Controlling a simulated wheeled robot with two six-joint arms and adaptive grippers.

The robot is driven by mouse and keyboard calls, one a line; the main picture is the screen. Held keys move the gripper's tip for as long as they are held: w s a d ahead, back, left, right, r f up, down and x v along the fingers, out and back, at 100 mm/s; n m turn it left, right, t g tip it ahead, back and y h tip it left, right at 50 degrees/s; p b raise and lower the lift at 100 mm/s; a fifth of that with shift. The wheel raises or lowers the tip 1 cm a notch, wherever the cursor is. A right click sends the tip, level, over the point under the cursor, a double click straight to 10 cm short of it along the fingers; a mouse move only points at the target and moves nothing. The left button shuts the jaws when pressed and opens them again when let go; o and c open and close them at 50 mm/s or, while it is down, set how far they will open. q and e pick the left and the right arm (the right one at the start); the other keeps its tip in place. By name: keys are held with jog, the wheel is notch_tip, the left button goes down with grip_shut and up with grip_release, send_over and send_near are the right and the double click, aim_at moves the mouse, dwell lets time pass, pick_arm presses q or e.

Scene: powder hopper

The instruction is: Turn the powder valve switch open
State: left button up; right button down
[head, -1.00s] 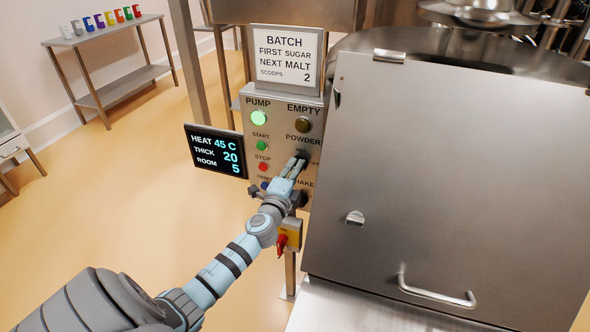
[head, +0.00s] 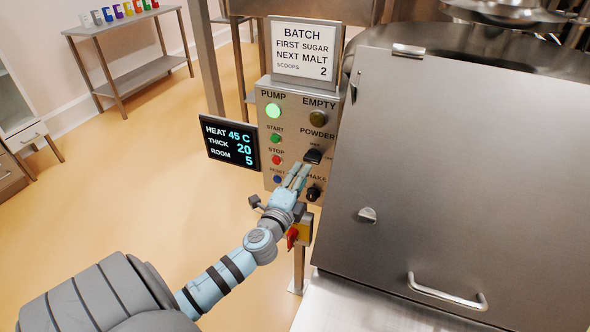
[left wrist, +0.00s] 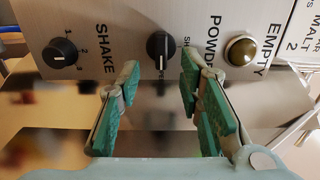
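The powder valve switch (head: 313,156) is a dark knob under the POWDER label on the steel panel. It also shows in the left wrist view (left wrist: 160,44). There its pale pointer line points down in the picture, a quarter turn from partly visible "SH" lettering at its right. My left gripper (head: 300,169) is in front of the panel, just below and left of the knob in the head view. In the left wrist view its green-padded fingers (left wrist: 160,75) are spread, empty, and apart from the knob. My right gripper is not in view.
The SHAKE knob (head: 313,193) is close below. The EMPTY lamp (head: 318,118) is above, and the START button (head: 275,138) is left. A display (head: 230,142) projects left of the panel. The large steel hopper (head: 450,190) stands right.

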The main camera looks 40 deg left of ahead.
pick_arm(q)
jog(key=v, duration=0.5)
jog(key=shift+s+d, duration=0.15)
jog(key=shift+s, duration=0.2)
jog(key=s+a+f+n+g+h, duration=0.1)
jog(key=s+f+n+g, duration=0.2)
jog(key=f, duration=0.7)
jog(key=s+f+n+g, duration=0.25)
jog(key=s+f, duration=0.25)
jog(key=f, duration=0.5)
jog(key=s+a+f+n+g+h, duration=0.1)
jog(key=s+f+n+g, duration=0.2)
jog(key=f, duration=0.7)
jog(key=s+d+f+n+g+h, duration=0.1)
jog(key=s+d+f, duration=0.3)
jog(key=s, duration=0.5)
jog(key=s+d+f+n+g+h, duration=0.1)
jog(key=s+d+f+n+g, duration=0.1)
jog(key=s+d+f+g, duration=0.2)
jog(key=s+d+f+n+g+h, duration=0.1)
jog(key=s+d+f, duration=0.4)
jog(key=s, duration=0.9)
notch_tip(320, 180, down, 3)
jog(key=shift+s+f+n+g+p, duration=0.15)
jog(key=shift+s+n+g+p, duration=0.2)
jog(key=shift+n+g, duration=0.35)
